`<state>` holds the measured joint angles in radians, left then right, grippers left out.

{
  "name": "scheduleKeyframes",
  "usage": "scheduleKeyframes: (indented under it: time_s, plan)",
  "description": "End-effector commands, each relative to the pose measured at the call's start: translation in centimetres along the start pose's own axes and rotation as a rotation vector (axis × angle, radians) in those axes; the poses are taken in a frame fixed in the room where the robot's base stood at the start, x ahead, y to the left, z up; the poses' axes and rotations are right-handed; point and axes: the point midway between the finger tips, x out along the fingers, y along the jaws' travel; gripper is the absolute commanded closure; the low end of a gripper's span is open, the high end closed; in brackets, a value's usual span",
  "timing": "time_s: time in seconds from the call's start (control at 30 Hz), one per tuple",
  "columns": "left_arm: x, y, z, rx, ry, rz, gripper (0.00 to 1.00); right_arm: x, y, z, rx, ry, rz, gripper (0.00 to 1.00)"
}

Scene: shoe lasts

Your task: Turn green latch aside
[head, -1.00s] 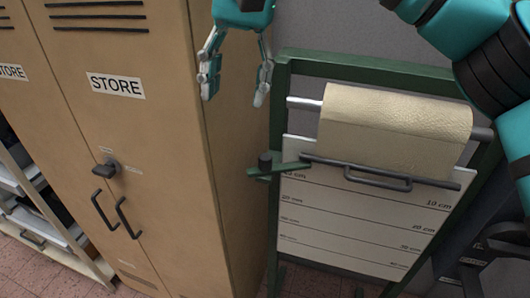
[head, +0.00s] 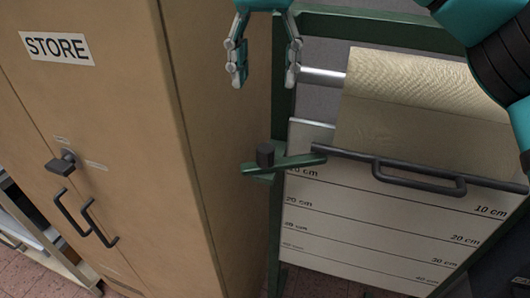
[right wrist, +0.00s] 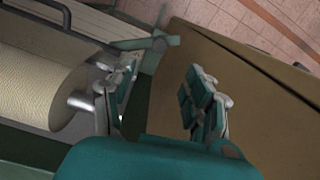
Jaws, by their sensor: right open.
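In the right wrist view, the latch (right wrist: 150,43) shows beyond the open fingers (right wrist: 160,95). My left gripper is not in view.
A beige roll (head: 410,95) on a metal rod is right of the gripper. The white board (head: 380,225) with cm marks hangs below. The tan STORE cabinet (head: 120,130) stands close on the left. The green frame post (head: 282,110) runs beside the fingers.

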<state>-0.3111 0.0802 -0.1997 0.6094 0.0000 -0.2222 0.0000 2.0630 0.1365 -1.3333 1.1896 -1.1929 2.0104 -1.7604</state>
Motion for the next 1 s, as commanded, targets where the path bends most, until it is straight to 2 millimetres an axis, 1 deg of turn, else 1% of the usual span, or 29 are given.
scheduleKeyframes:
  time_s: [0.03, 0.13, 0.23, 0.4, 0.6, 0.7, 0.8, 1.0]
  plan:
    - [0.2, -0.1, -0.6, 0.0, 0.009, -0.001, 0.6, 1.2, 0.0, 0.0, -0.002, -0.003, 0.0, 0.47]
    - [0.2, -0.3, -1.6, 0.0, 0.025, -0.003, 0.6, 3.4, 0.1, 0.0, -0.002, -0.003, 0.001, 0.47]
    - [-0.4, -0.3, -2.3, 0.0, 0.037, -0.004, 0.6, 5.5, 0.1, 0.0, -0.001, -0.003, 0.002, 0.47]
    - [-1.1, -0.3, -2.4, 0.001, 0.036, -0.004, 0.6, 9.1, 0.1, 0.1, -0.001, -0.003, 0.001, 0.47]
    - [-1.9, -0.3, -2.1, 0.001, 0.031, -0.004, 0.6, 12.5, 0.1, 0.0, 0.0, -0.002, 0.001, 0.47]
    - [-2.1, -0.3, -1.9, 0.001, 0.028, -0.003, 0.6, 13.7, 0.0, 0.0, 0.001, -0.001, 0.001, 0.47]
    - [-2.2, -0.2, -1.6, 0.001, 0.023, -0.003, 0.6, 14.3, 0.0, 0.0, 0.0, 0.0, -0.001, 0.47]
    - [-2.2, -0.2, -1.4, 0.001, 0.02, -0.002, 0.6, 14.8, 0.0, 0.0, 0.0, 0.0, -0.001, 0.47]
